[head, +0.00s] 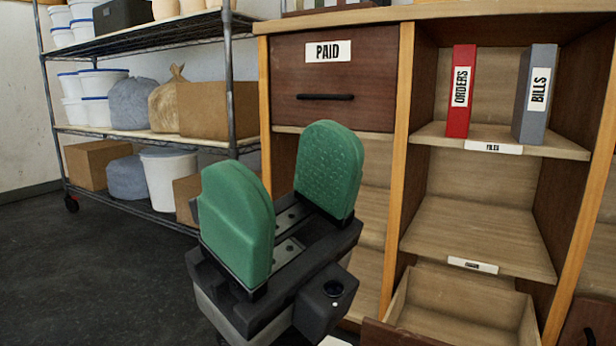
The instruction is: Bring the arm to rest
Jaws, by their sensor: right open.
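My right gripper (280,202) is in the lower middle of the head view. Its two green padded fingers stand wide apart with nothing between them. It is in front of the wooden cabinet (402,170) and hides part of its left column. It appears to touch nothing. My left gripper is not in view.
The cabinet has a shut PAID drawer (325,80), a red ORDERS binder (460,90) and a grey BILLS binder (536,95) on a shelf. An open, empty-looking drawer (460,300) juts out below. A wire rack (150,135) with tubs, bags and boxes stands left. Dark floor (80,270) is clear.

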